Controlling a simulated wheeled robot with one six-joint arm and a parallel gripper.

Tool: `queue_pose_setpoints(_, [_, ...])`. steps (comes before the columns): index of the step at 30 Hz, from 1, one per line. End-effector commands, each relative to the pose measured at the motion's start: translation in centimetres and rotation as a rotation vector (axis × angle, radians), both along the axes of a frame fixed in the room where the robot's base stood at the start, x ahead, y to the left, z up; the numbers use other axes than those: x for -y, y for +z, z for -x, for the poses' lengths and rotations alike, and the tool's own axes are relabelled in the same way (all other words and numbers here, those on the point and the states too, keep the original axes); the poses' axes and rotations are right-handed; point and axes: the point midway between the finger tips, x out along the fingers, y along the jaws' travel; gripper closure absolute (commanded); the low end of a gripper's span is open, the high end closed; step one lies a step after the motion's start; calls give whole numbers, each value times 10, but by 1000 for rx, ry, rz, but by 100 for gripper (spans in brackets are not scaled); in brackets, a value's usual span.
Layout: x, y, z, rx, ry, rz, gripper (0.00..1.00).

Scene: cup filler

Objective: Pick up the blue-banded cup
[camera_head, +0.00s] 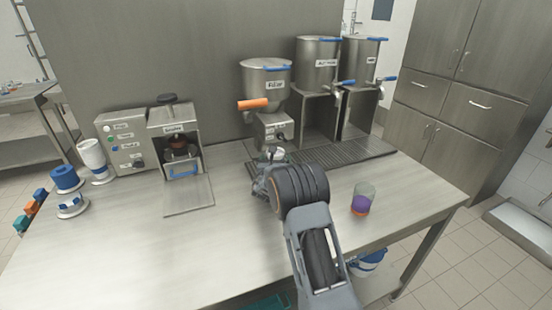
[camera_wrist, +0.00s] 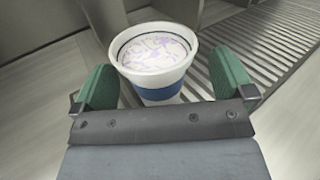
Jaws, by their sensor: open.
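The blue-banded cup (camera_wrist: 157,58) is white with a blue band low on its side. In the wrist view it stands upright, with a pale, purple-swirled surface inside its rim. My gripper (camera_wrist: 167,88) is open, with one green finger to the left of the cup and one to the right. The right finger is close to the cup's side; I cannot tell whether either finger touches it. In the head view my gripper (camera_head: 266,172) is at the front edge of the slatted tray below the filler, and the cup is mostly hidden behind it.
The filler (camera_head: 266,80) with its orange handle stands behind my gripper. A slatted drip tray (camera_head: 345,153) runs to the right under two steel dispensers. A glass with purple contents (camera_head: 361,203) stands right of my arm. A sealer machine (camera_head: 178,140) stands left.

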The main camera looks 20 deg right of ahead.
Motion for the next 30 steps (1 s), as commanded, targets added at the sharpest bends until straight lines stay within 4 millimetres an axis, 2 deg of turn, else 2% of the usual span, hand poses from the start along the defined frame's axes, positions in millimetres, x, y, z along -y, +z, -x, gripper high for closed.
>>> queue_pose_setpoints(4, [5, 0, -8, -1, 0, 1, 0])
queue_pose_setpoints(12, [6, 0, -9, -1, 0, 1, 1])
queue_pose_setpoints(27, [6, 0, -9, 0, 0, 0, 49])
queue_pose_setpoints(30, [6, 1, -9, 1, 0, 1, 56])
